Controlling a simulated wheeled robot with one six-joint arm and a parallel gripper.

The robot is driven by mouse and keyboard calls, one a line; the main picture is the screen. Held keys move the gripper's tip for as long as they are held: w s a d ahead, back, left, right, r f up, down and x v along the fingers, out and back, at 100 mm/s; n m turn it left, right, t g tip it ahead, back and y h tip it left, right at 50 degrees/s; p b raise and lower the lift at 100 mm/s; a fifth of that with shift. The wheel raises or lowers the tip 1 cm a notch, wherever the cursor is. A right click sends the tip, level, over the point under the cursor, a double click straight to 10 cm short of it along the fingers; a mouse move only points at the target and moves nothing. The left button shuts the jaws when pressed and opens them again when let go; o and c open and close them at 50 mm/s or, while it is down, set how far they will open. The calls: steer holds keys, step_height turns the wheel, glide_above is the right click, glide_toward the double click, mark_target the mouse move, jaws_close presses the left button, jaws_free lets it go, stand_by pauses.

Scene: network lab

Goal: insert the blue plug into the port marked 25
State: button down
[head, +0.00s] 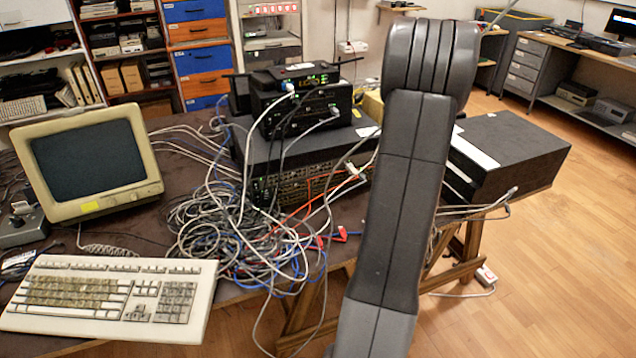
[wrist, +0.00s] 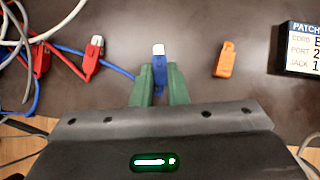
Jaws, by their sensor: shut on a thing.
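The blue plug (wrist: 159,72) with a clear tip is between the green fingers of my gripper (wrist: 161,88) in the wrist view. The fingers are shut on it, and its clear end points to the top of the picture. Brown tabletop shows beyond it; I cannot tell whether the plug is clear of the table. In the head view my arm hides the gripper and the plug. A stack of network gear (head: 300,180) stands on the table there. No port marked 25 can be made out in either view.
An orange plug (wrist: 225,60) lies right of the blue one, near a printed patch label block (wrist: 299,48). A red plug (wrist: 92,60) and loose cables lie left. A cable tangle (head: 225,230), keyboard (head: 110,297) and monitor (head: 90,163) crowd the table (head: 130,233).

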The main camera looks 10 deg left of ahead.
steer(key=shift+r+p, duration=2.45)
steer(key=shift+r, duration=0.1)
steer(key=c, duration=2)
jaws_free()
steer(key=shift+c, duration=0.2)
jaws_close()
steer(key=shift+m+t+h, duration=0.5)
steer(key=shift+m, duration=0.4)
steer(key=a+p, duration=0.1)
steer(key=a, duration=0.3)
steer(key=w+a+p, duration=0.1)
steer(key=a, duration=0.3)
steer(key=w+a+p, duration=0.1)
steer(key=a, duration=0.3)
steer(key=shift+w+r+p, duration=0.2)
steer(key=shift+p, duration=0.2)
steer(key=shift+w+a+p, duration=0.65)
steer(key=shift+w+p, duration=0.05)
steer(key=shift+w, duration=0.15)
steer(key=shift+w+a+p, duration=0.65)
steer(key=shift+w+p, duration=0.05)
steer(key=shift+w, duration=0.1)
steer(key=shift+w+a, duration=0.15)
steer(key=shift+w, duration=0.1)
